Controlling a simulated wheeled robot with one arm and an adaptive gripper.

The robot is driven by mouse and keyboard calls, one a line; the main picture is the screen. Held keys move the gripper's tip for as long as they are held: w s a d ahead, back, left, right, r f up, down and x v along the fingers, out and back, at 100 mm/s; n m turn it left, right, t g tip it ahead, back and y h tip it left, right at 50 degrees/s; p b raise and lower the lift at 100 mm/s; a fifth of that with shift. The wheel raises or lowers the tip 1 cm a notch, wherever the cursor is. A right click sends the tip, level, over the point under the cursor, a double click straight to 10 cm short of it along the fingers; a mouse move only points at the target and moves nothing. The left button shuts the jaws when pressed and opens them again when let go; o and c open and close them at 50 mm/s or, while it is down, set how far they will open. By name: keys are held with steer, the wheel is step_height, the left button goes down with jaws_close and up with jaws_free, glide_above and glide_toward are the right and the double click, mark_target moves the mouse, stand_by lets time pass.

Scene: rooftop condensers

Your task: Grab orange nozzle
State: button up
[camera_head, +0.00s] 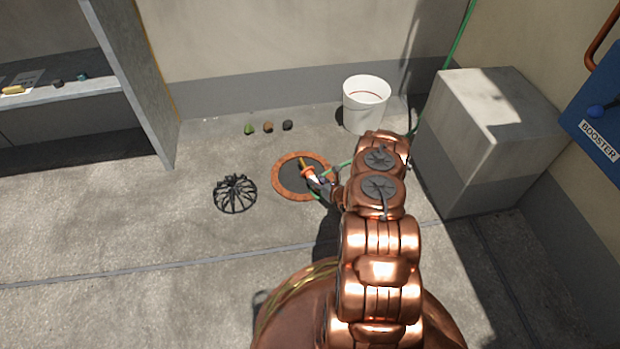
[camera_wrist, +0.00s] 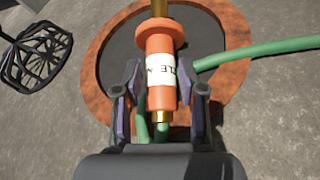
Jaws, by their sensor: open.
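The orange nozzle (camera_wrist: 161,92) has a white label and brass ends. In the wrist view it lies between the two open fingers of my gripper (camera_wrist: 160,82), with a visible gap on each side. In the head view the nozzle (camera_head: 306,171) shows small above the dark centre of a round orange-brown ring (camera_head: 281,186) on the floor. My gripper (camera_head: 320,181) reaches in from the right at its lower end. A green hose (camera_wrist: 250,52) runs near the nozzle and off to the right.
A black wire basket-like strainer (camera_head: 235,194) sits left of the ring. Several small stones (camera_head: 268,127) lie behind it. A white bucket (camera_head: 365,104) stands at the back, a concrete block (camera_head: 485,135) at right, a shelf (camera_head: 60,95) at left. The floor at left front is clear.

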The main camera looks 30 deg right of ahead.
mark_target(309, 174)
steer(key=shift+w+a+f+b, duration=0.1)
steer(key=shift+w+f+b, duration=0.5)
steer(key=shift+w, duration=0.2)
steer(key=shift+x, duration=0.95)
steer(key=shift+r, duration=0.1)
jaws_close()
